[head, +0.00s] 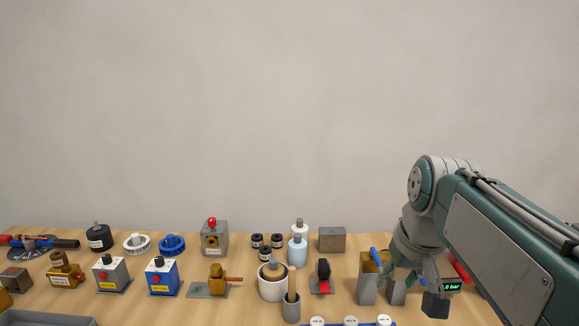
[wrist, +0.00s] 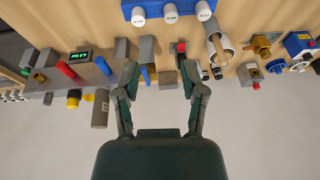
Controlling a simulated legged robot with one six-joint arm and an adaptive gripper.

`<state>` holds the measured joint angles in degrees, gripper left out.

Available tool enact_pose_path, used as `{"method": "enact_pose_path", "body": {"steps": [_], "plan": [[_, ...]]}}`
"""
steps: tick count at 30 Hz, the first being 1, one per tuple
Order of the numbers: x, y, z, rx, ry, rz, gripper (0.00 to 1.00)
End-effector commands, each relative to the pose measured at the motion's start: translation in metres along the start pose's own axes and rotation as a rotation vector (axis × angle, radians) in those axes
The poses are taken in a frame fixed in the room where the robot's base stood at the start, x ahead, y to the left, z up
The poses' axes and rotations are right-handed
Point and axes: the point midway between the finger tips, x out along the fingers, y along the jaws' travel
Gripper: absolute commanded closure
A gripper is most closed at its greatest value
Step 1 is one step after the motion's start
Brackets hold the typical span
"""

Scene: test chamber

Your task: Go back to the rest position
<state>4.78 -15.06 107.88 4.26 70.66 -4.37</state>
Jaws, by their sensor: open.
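My gripper (wrist: 158,78) is open in the wrist view, with its two fingers spread wide and nothing held between them. Beyond the fingertips are a blue handle (wrist: 145,74) and grey blocks on the table (wrist: 160,35). In the head view my arm comes in from the right and bends down over the right part of the bench. There my gripper (head: 408,276) hangs near grey upright blocks (head: 367,290) and a blue handle (head: 376,254). I cannot tell its exact gap to them.
A display box (head: 452,286) stands close to the gripper on the right. A red lever device (head: 321,275), a white cylinder (head: 272,285) and bottles (head: 298,250) stand left of it. Boxes and valves fill the left bench. The wall area above is clear.

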Motion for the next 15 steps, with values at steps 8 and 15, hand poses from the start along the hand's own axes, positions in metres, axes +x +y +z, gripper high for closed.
{"method": "enact_pose_path", "body": {"steps": [8, 15], "plan": [[0.026, -0.008, 0.091, -0.018, 0.117, 0.031, 0.46], [0.056, -0.009, 0.143, -0.032, 0.190, 0.042, 0.46]]}}
